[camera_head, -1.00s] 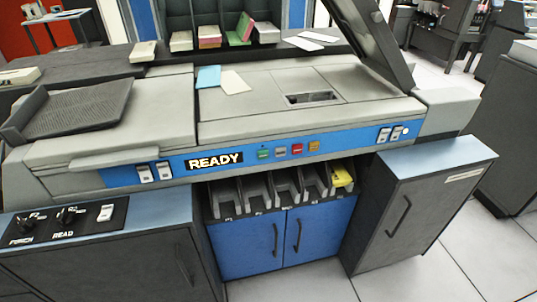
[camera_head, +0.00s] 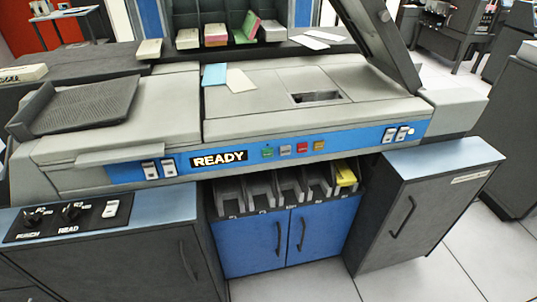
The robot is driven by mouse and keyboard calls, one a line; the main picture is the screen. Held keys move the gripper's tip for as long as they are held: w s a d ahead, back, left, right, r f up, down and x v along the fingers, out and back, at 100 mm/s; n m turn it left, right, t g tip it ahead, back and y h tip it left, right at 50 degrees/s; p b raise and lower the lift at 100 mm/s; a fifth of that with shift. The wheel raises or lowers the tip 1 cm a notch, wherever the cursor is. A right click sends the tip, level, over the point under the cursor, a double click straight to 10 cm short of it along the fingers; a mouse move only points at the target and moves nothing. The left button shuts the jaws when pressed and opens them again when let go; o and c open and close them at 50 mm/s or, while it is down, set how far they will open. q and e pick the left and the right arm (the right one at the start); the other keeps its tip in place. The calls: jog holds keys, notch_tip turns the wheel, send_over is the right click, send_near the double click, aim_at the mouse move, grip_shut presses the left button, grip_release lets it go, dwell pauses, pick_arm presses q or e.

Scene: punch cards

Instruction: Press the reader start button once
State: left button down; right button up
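The card reader (camera_head: 120,160) is a grey machine with a blue front strip. A lit "READY" sign (camera_head: 219,159) is on the strip. Neither of my grippers is in view.
A black panel with knobs and a switch (camera_head: 67,217) is at the lower left. Below the strip are several grey card pockets (camera_head: 260,190), the rightmost holding yellow cards (camera_head: 345,173). A raised dark lid (camera_head: 375,40) stands at the upper right. Loose cards (camera_head: 240,81) lie on top.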

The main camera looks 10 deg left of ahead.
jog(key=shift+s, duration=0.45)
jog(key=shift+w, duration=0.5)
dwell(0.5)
